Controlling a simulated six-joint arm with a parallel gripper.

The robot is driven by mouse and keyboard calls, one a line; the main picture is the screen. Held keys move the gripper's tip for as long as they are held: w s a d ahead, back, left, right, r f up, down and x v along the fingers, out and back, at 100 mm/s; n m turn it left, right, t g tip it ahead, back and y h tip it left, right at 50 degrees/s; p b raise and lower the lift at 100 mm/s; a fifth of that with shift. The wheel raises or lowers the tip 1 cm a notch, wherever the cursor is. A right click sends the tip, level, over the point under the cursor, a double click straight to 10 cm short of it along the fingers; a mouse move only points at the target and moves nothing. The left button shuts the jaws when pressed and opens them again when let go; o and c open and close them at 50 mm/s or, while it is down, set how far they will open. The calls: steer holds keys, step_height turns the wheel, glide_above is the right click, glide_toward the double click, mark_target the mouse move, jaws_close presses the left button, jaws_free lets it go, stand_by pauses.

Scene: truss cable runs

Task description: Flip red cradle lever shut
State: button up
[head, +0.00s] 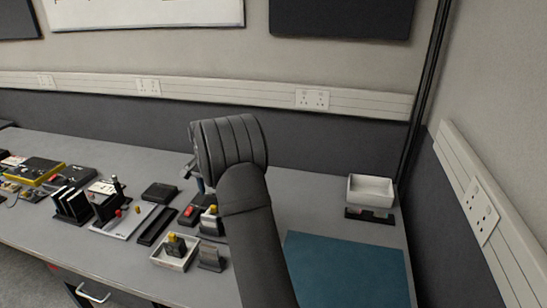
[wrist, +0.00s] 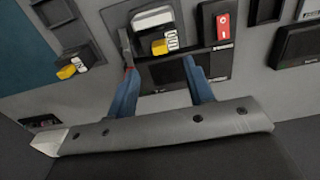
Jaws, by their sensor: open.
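My gripper (wrist: 160,76) is open in the wrist view, its two blue fingers apart over a dark panel. A grey upright piece (wrist: 125,45) stands at the tip of the left finger, with a small red part (wrist: 127,69) beside that finger. I cannot tell whether this is the red cradle lever or whether the finger touches it. A red rocker-like part (wrist: 223,26) sits on a black block up and right of the right finger. It appears as a red spot (head: 189,211) in the head view.
A black device (wrist: 300,42) stands right. In the head view, a white bin (head: 370,190) stands right, behind a clear blue mat (head: 345,270). Small items crowd the left.

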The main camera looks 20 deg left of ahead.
steer(key=shift+w+d+r+n, duration=0.2)
steer(key=shift+w+d+n, duration=0.1)
steer(key=shift+n, duration=0.2)
steer(key=c, duration=0.7)
steer(key=w+d+n, duration=0.1)
steer(key=n, duration=0.1)
steer(key=w+d+r+n+t+y, duration=0.1)
steer(key=n, duration=0.1)
steer(key=w+r+n+t+y, duration=0.1)
steer(key=shift+d+r+n, duration=0.25)
steer(key=shift+d+n, duration=0.15)
jaws_close()
steer(key=shift+w+d+r+n+t+y, duration=0.3)
steer(key=shift+w+d+r+n, duration=0.2)
steer(key=shift+n, duration=0.6)
steer(key=shift+f, duration=0.1)
